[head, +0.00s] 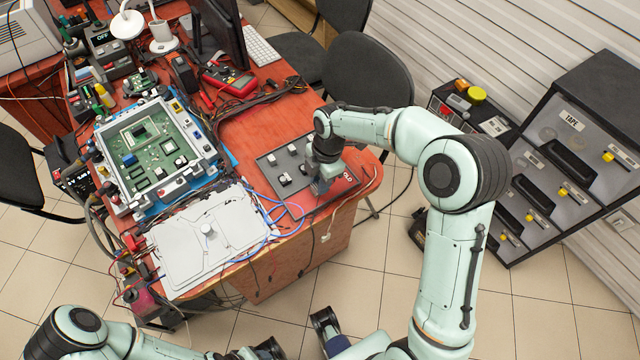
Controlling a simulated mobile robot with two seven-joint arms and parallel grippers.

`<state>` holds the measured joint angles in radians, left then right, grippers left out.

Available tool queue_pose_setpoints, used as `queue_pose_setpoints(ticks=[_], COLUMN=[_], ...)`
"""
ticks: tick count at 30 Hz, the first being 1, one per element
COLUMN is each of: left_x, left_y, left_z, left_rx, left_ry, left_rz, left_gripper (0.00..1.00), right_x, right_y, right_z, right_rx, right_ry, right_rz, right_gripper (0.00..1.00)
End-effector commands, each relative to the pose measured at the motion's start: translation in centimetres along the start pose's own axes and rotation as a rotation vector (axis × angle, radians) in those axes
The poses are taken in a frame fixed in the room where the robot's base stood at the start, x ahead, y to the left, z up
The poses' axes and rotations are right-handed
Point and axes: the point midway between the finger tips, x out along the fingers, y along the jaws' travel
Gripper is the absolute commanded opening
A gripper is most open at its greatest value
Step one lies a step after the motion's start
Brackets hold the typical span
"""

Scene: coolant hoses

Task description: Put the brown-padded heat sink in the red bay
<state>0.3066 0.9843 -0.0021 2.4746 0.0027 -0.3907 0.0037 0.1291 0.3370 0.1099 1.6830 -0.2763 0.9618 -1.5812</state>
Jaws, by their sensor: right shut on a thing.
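My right gripper (320,188) points down at the right end of a dark grey plate (264,166) on the red table. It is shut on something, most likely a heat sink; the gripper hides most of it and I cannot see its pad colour. Several small light grey blocks, apparently heat sinks (285,180), sit on the plate left of the gripper. A green circuit board (150,150) lies in a pale frame left of the plate. I cannot make out a red bay. My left gripper (268,350) is partly in view at the bottom edge; its jaws are unclear.
A white panel (190,250) with a knob lies at the table's front, with blue cables (285,212) beside it. A red multimeter (232,82) and tools crowd the back. A black chair (368,72) and drawer unit (570,150) stand to the right.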

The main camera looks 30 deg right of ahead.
Motion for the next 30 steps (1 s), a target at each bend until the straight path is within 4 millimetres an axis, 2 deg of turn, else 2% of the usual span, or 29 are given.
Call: queue_pose_setpoints(ticks=[1,4,16,17,19,30], left_x=[0.1,0.2,0.3,0.3,0.3,0.0], left_y=[0.0,0.0,-0.1,0.0,0.0,0.0], left_z=[0.0,-0.1,-0.2,-0.2,-0.2,-0.1], left_rx=[0.000,0.001,0.001,0.001,0.001,0.001], left_ry=[0.001,0.003,0.005,0.006,0.006,0.004], left_rz=[0.000,0.001,0.001,0.001,0.001,0.001], left_gripper=[0.54,0.54,0.54,0.54,0.54,0.54], right_x=[1.0,1.8,2.2,2.3,2.2,1.6], right_y=[-0.1,0.0,0.0,0.0,0.0,0.0], right_z=[0.1,0.3,0.3,0.3,0.3,0.2], right_rx=[0.000,0.000,0.000,0.000,0.000,0.000], right_ry=[0.000,0.000,0.000,0.000,0.000,0.000], right_rz=[-0.004,-0.001,0.000,0.000,0.001,0.001], right_gripper=[0.00,0.00,0.00,0.30,0.52,0.52])
